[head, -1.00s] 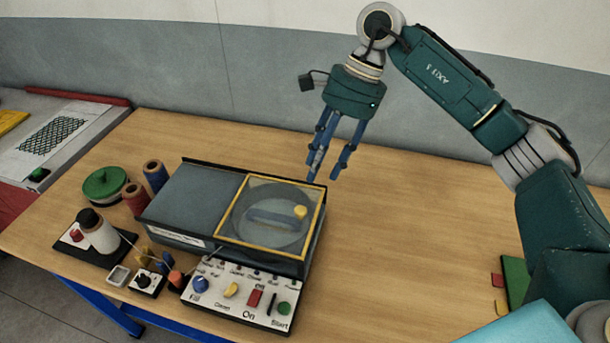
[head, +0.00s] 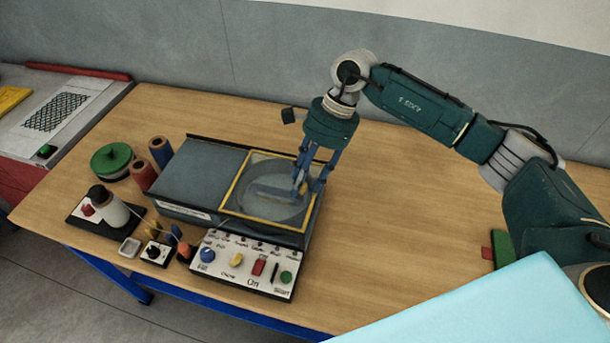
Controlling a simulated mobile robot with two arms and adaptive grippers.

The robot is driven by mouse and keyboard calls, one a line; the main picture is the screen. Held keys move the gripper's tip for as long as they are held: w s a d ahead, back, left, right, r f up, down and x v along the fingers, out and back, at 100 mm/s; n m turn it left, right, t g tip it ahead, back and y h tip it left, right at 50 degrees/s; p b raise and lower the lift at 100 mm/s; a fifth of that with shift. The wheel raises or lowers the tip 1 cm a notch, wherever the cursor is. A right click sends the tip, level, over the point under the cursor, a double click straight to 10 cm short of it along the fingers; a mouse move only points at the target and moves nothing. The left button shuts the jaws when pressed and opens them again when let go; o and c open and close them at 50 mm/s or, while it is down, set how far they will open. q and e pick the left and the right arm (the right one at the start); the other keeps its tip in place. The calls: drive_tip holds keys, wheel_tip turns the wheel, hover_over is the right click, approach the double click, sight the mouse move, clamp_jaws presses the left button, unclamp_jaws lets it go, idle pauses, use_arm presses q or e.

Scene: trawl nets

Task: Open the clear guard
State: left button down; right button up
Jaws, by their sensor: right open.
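The clear guard (head: 242,187) is a see-through panel in a yellow frame on top of a grey machine (head: 190,178). It lies flat and closed over a round recess. Its yellow knob, seen a second ago near the right side, is now hidden behind my fingers. My right gripper (head: 308,188) points down over the right part of the guard, its blue fingers apart around the knob's place. I cannot tell whether they touch it. My left gripper is not in view.
A control panel (head: 243,263) with knobs and buttons fronts the machine. Thread spools (head: 160,152), a green-lidded round tin (head: 111,161) and a white bottle (head: 108,206) stand at left.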

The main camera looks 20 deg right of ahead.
drive_tip(key=shift+c, duration=1)
clamp_jaws()
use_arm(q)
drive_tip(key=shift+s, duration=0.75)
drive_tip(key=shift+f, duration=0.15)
use_arm(e)
drive_tip(key=shift+a, duration=0.1)
